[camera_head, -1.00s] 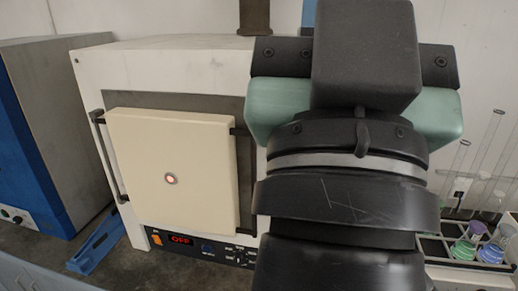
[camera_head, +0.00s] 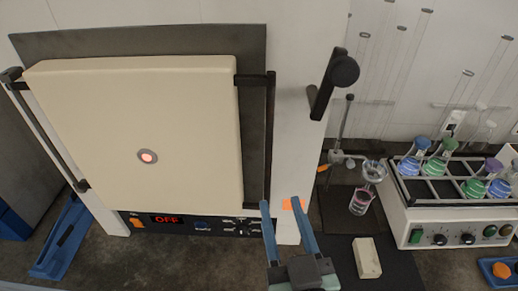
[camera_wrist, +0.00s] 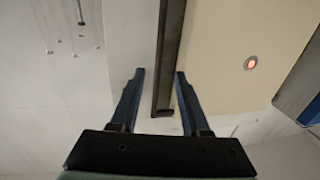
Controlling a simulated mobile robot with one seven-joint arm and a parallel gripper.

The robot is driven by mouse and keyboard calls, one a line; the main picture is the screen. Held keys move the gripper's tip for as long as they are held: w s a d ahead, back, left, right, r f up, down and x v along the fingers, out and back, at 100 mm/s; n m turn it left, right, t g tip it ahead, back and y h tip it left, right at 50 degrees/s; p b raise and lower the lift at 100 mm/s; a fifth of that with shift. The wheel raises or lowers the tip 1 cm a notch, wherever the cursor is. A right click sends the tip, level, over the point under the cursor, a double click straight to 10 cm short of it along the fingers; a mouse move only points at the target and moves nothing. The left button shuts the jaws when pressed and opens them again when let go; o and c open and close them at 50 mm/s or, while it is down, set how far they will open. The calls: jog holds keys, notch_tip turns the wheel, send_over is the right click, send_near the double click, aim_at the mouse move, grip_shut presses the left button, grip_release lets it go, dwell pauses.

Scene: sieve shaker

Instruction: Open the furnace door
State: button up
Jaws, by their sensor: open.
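The furnace door (camera_head: 190,125) is a closed cream panel with a small glowing red porthole (camera_head: 147,157). It also fills the upper right of the wrist view (camera_wrist: 225,60). A dark upright handle bar (camera_head: 271,130) stands at the door's right edge. My gripper (camera_head: 281,203) is open and empty, with blue fingers pointing up near the bar's lower end. In the wrist view the handle bar (camera_wrist: 172,45) runs down between my two fingertips (camera_wrist: 159,72), its end lying between the fingers. I cannot tell whether either finger touches it.
A black lever with a round knob (camera_head: 344,70) juts out right of the door. The control panel (camera_head: 190,223) below reads OFF. A small white block (camera_head: 366,258), a glass vessel (camera_head: 362,195) and a rack of coloured flasks (camera_head: 445,185) stand to the right. A blue object (camera_head: 65,238) lies left.

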aim_at(269, 161)
jog(key=w+p, duration=0.1)
jog(key=w, duration=0.2)
jog(key=w+a+p, duration=0.1)
jog(key=w+p, duration=0.1)
jog(key=w, duration=0.2)
jog(key=w+a+p, duration=0.1)
jog(key=w, duration=0.2)
jog(key=shift+w+r, duration=0.25)
jog(key=shift+w, duration=0.05)
jog(key=shift+w+a+f+p, duration=0.1)
jog(key=shift+w+p, duration=0.3)
jog(key=shift+w, duration=0.3)
grip_shut()
dwell(0.4)
